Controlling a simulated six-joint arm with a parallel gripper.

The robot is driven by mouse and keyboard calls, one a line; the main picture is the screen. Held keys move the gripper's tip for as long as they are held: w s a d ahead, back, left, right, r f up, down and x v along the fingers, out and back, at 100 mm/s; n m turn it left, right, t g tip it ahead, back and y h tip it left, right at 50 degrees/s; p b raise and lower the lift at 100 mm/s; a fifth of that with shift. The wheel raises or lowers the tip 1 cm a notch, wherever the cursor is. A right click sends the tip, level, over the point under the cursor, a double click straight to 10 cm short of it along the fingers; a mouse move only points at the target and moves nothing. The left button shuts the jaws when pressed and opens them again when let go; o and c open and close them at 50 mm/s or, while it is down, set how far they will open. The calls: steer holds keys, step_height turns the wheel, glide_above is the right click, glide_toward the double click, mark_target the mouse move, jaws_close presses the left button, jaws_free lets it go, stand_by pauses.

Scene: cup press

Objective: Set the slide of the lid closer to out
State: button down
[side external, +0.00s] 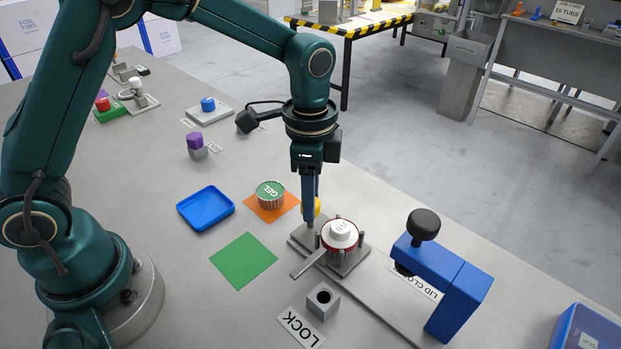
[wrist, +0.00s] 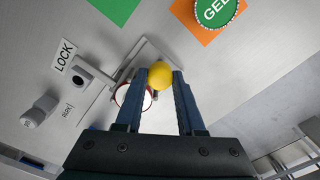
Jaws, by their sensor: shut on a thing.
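The lid closer has a blue frame (side external: 455,280) with a black knob (side external: 424,224) on top. Its grey slide plate (side external: 352,264) stands clear of the frame, up and left of it at the far end of a thin rail (side external: 385,318). A white cup with a red rim (side external: 340,234) stands upright on the plate among short posts. The slide's yellow ball knob (side external: 318,207) is partly hidden by a finger; it shows fully in the wrist view (wrist: 160,74). My gripper (side external: 311,208) points down and is shut on the knob, with a finger on either side (wrist: 161,82).
A green-lidded GEL tub (side external: 270,192) on an orange square stands close behind the gripper. A blue tray (side external: 206,209) and green square (side external: 244,260) lie left. A grey block with a hole (side external: 323,300) sits by the LOCK label (side external: 301,328). A blue bin (side external: 588,330) stands front right.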

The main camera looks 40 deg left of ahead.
steer(key=shift+w+a, duration=0.15)
steer(key=shift+a, duration=0.15)
steer(key=c, duration=0.5)
jaws_free()
steer(key=shift+d, duration=0.1)
steer(key=shift+r, duration=0.1)
steer(key=shift+r, duration=2.5)
